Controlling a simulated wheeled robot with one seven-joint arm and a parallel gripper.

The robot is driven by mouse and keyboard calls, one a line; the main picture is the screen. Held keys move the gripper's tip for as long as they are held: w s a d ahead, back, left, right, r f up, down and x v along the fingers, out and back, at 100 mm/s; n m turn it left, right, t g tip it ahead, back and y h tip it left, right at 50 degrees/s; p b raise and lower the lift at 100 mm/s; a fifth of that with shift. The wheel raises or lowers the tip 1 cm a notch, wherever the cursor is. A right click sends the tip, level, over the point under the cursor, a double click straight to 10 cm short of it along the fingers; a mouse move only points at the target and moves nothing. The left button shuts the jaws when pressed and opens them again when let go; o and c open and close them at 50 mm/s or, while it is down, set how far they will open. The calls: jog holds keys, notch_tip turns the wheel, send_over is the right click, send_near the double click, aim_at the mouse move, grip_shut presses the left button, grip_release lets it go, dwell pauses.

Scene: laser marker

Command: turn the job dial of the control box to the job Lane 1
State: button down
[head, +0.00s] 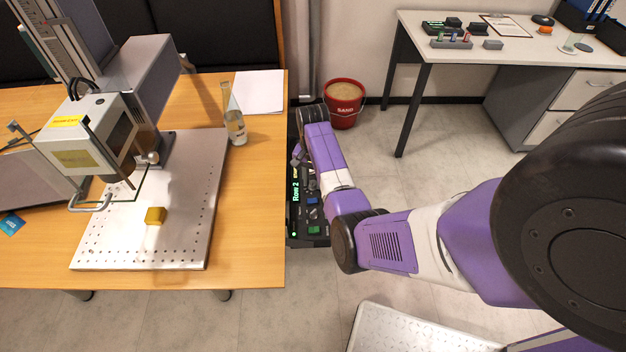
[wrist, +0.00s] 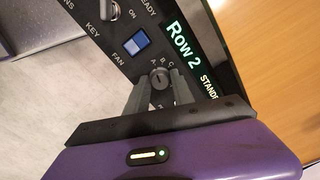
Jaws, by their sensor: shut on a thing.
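The control box (head: 305,240) stands beside the right edge of the wooden table, partly covered by my arm in the head view. Its display (head: 296,190) reads "Row 2" in green, and the display also shows in the wrist view (wrist: 184,47) with a cut-off status word. The small round job dial (wrist: 160,76) has letters around it, with A, B and C readable. My gripper (wrist: 160,86) is shut on the dial, one grey finger on each side. Its fingertips hide the dial's lower sides and some markings. The dial is hidden in the head view.
A blue fan switch (wrist: 136,41) and a key switch (wrist: 109,9) sit close to the dial. A glass bottle (head: 235,125) stands near the table edge. A red sand bucket (head: 344,103) is on the floor behind. The floor to the right is largely clear.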

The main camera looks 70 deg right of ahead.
aim_at(313, 183)
jog(key=shift+m, duration=0.3)
jog(key=shift+r+m+p, duration=0.1)
jog(key=shift+m+p, duration=0.65)
jog(key=shift+m, duration=0.15)
jog(key=shift+m+p, duration=0.6)
jog(key=shift+m, duration=1)
jog(key=c, duration=1.1)
grip_release()
notch_tip(313, 183, up, 8)
jog(key=shift+f, duration=0.15)
